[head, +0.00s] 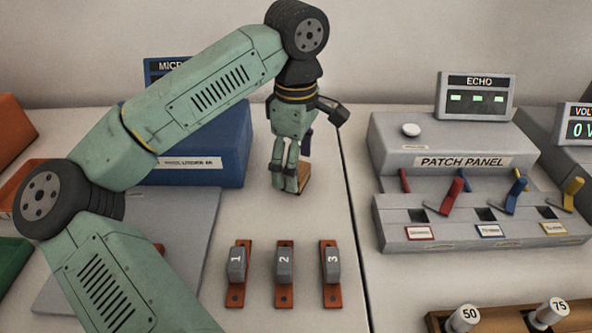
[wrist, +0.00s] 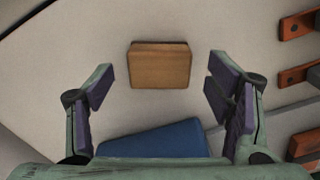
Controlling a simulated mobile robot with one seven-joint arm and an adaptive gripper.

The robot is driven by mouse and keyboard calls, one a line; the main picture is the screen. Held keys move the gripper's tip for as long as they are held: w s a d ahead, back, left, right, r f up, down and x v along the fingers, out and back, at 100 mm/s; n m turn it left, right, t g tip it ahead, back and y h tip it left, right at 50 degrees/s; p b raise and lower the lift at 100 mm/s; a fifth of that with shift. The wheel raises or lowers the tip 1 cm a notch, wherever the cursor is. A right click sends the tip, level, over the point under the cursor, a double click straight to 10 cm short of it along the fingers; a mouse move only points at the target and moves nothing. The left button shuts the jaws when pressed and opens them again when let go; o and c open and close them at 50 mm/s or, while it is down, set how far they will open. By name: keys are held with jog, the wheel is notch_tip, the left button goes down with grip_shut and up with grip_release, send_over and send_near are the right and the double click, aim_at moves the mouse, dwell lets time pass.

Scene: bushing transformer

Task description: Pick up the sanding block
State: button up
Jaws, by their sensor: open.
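The sanding block is a small wooden-brown block (wrist: 160,66). In the wrist view it lies on the pale table top, centred a little beyond the fingertips. In the head view only part of the block (head: 304,178) shows, as my gripper (head: 291,178) covers the rest. My gripper points down over it. In the wrist view my gripper (wrist: 158,85) has its purple-padded fingers wide apart, with nothing between them. The block lies in line with the gap; I cannot tell the height left above it.
A blue box (head: 228,143) stands left of my gripper. Three numbered switches (head: 284,267) are in front. The patch panel (head: 470,218) with coloured levers is to the right, past a table seam. Bare table surrounds the block on its right and front.

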jog(key=shift+f, duration=1.2)
jog(key=shift+c, duration=0.5)
jog(key=c, duration=1.3)
jog(key=shift+o, duration=0.2)
notch_tip(320, 180, up, 10)
jog(key=shift+r+b, duration=0.1)
jog(key=shift+b, duration=0.75)
